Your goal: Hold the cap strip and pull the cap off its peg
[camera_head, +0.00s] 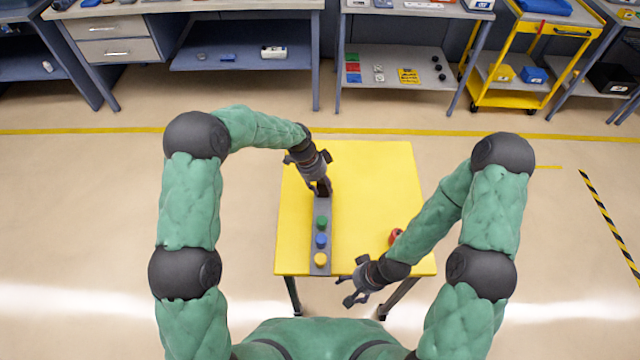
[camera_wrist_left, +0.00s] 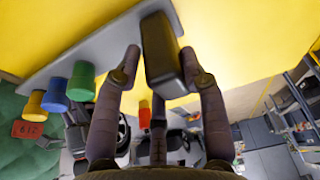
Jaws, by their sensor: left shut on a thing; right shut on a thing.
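The grey cap strip (camera_head: 322,207) lies lengthwise on the yellow table. It carries a green cap (camera_head: 321,222), a blue cap (camera_head: 321,241) and a yellow cap (camera_head: 320,259). A dark block (camera_wrist_left: 161,50) stands at the strip's far end. My left gripper (camera_head: 322,188) is at that end, its fingers around the dark block and shut on it. My right gripper (camera_head: 350,290) is at the table's front edge, right of the yellow cap and apart from it. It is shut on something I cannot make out.
A small red object (camera_head: 396,236) is on the table, partly behind my right forearm. The yellow tabletop (camera_head: 375,180) is mostly bare right of the strip. Workbenches (camera_head: 240,50) and a yellow cart (camera_head: 515,70) stand along the back.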

